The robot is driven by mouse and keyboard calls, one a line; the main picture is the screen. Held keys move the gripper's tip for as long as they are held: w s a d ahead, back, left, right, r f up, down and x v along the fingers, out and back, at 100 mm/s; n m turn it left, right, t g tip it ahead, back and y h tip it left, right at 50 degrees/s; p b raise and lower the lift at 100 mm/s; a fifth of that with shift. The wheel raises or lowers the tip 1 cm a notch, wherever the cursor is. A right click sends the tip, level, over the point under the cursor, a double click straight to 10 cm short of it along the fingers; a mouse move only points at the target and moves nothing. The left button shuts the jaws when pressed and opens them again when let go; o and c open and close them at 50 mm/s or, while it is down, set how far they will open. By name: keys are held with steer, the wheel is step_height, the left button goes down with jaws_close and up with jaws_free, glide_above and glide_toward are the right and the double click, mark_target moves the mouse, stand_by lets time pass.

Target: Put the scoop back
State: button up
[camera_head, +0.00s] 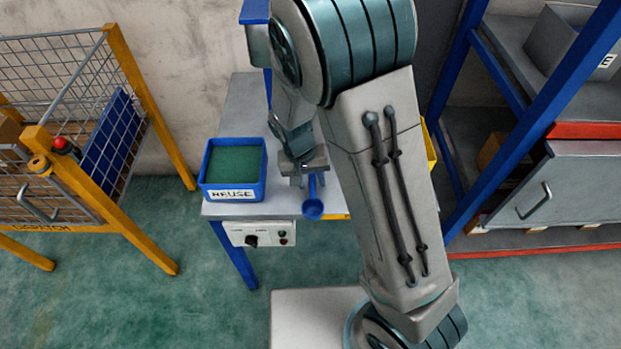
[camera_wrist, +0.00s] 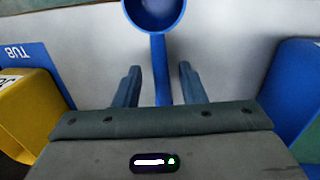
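The blue scoop (camera_head: 313,208) shows at the front edge of the grey bench (camera_head: 238,110), just below my gripper (camera_head: 305,178). In the wrist view, the scoop's round bowl (camera_wrist: 155,12) is at the top and its straight handle runs down between the two fingers of my gripper (camera_wrist: 159,70). A gap shows on each side of the handle, so the fingers are open around it. I cannot tell whether the scoop rests on the bench. A blue tub marked REUSE (camera_head: 234,190) with green contents stands left of my gripper.
A yellow container (camera_wrist: 28,110) and a blue panel lettered TUB (camera_wrist: 40,62) are at the wrist view's left. A blue bin wall (camera_wrist: 290,85) is at its right. A control box (camera_head: 262,234) hangs under the bench front. A mesh cage (camera_head: 75,140) stands left, shelving (camera_head: 540,90) right.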

step_height(320, 180, up, 12)
steer(key=a+p, duration=0.1)
steer(key=a, duration=0.1)
steer(key=s+d+r+t+y, duration=0.1)
steer(key=s+d+r, duration=0.3)
steer(key=s+d, duration=0.2)
steer(key=s+d+r+t+y, duration=0.1)
steer(key=s+d+r, duration=0.3)
steer(key=s+d, duration=0.3)
steer(key=shift+d+r, duration=0.3)
steer(key=shift+d, duration=0.2)
steer(key=shift+s+d, duration=0.1)
